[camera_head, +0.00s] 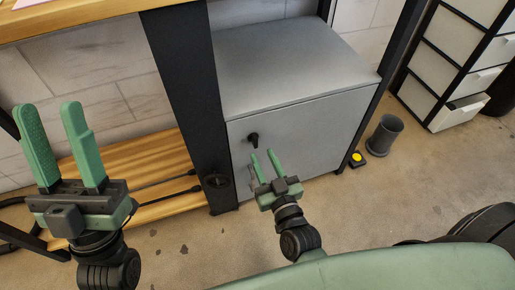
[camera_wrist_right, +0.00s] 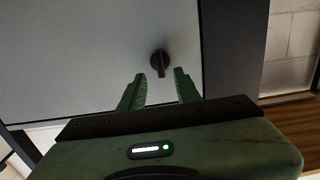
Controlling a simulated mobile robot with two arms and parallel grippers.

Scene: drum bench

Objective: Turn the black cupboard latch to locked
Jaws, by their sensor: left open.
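The black latch (camera_head: 253,138) is on the front door of a grey cupboard (camera_head: 330,115), near its upper left edge. In the right wrist view the latch (camera_wrist_right: 159,62) shows as a round base with a short handle pointing down toward the gripper. My right gripper (camera_head: 263,158) is in front of the door, just below the latch. In the wrist view its two green fingers (camera_wrist_right: 159,82) are apart and point at the latch, one to each side of the handle's end, with nothing between them. My left gripper (camera_head: 55,118) is open and empty at the far left, away from the cupboard.
A black post (camera_head: 182,90) stands just left of the cupboard, beside a wooden shelf (camera_head: 150,165) with cables. A grey cup-like bin (camera_head: 385,135) and a yellow button (camera_head: 357,157) are on the floor at right. White drawers (camera_head: 460,70) stand farther right, one partly open.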

